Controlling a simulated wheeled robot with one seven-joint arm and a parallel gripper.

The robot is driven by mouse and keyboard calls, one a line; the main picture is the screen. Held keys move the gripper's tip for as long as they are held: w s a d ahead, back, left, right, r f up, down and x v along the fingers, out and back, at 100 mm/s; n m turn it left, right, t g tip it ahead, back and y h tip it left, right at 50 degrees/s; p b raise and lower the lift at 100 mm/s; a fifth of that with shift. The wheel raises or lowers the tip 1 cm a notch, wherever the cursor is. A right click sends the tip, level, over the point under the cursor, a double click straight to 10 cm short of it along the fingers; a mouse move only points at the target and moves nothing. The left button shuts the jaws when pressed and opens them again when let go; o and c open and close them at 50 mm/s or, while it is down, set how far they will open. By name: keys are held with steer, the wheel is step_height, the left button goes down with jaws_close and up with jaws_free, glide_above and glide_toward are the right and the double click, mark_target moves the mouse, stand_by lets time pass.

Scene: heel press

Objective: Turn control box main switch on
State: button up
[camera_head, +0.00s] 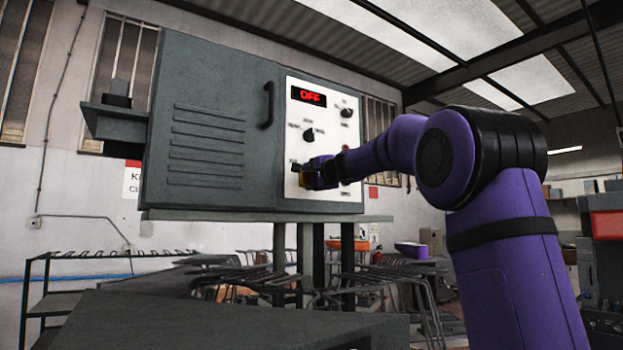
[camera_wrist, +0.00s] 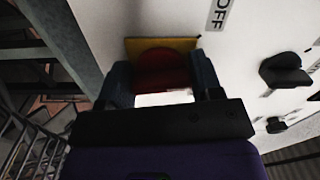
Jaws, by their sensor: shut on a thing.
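The control box (camera_head: 208,130) is a dark grey cabinet with a white front panel (camera_head: 330,126) on its right side. A small display (camera_head: 308,96) on the panel reads OFF in red. The main switch, a red knob on a yellow plate, is low on the panel and shows in the wrist view (camera_wrist: 160,68). My gripper (camera_head: 318,178) is at the panel, shut on the red switch, with a finger on each side of it. In the head view my gripper hides most of the switch. An OFF label (camera_wrist: 218,14) is printed above it in the wrist view.
Two black knobs sit on the panel, one mid-panel (camera_head: 308,134) and one upper right (camera_head: 347,113). A black door handle (camera_head: 268,105) projects left of the panel. Racks with metal parts (camera_head: 250,275) stand below the box. A dark surface (camera_head: 230,322) fills the lower foreground.

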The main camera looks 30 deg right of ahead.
steer(key=m, duration=0.5)
steer(key=shift+m, duration=0.3)
steer(key=m, duration=0.5)
steer(key=shift+d+r, duration=0.1)
steer(key=shift+m, duration=0.3)
steer(key=o, duration=0.9)
steer(key=shift+s+r, duration=0.1)
steer(key=s, duration=1)
steer(key=shift+s+d, duration=0.2)
steer(key=shift+s, duration=0.1)
